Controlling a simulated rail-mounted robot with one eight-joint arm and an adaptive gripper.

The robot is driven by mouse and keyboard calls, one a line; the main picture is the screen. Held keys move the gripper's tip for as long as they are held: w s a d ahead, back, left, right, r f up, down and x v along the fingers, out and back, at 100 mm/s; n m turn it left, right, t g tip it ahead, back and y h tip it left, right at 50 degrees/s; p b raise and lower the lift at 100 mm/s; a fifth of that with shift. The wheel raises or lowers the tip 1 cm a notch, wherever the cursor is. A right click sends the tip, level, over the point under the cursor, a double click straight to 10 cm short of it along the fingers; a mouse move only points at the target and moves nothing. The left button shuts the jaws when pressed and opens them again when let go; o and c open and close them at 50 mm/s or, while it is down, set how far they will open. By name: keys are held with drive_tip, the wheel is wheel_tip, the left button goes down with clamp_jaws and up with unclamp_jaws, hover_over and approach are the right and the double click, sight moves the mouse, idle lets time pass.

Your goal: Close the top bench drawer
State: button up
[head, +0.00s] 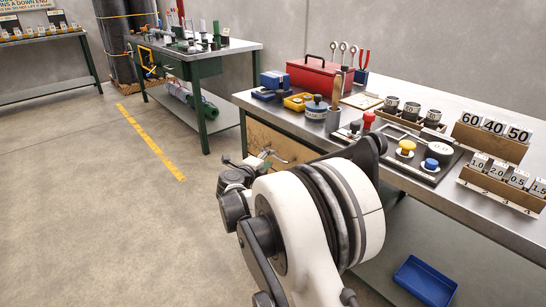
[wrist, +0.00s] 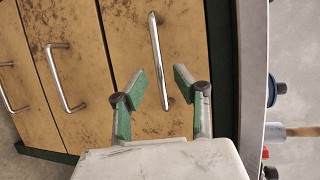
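The bench drawers have worn yellow-brown fronts and silver bar handles. In the wrist view the picture is turned, with the bench top at the right. The top drawer (wrist: 185,40) is the front nearest the bench top, and its handle (wrist: 155,45) runs up and down the picture. My gripper (wrist: 160,80) is open, with green-padded fingertips on either side of the handle in the picture. Whether they touch it, and how far the drawer stands out, I cannot tell. In the head view the drawer front (head: 285,148) is partly hidden behind my arm.
Lower drawers (wrist: 70,95) lie to the left in the wrist view. A blue bin (head: 425,281) is underneath. The floor (head: 90,220) at left is clear.

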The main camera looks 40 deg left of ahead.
drive_tip(key=v, duration=0.7)
idle(0.4)
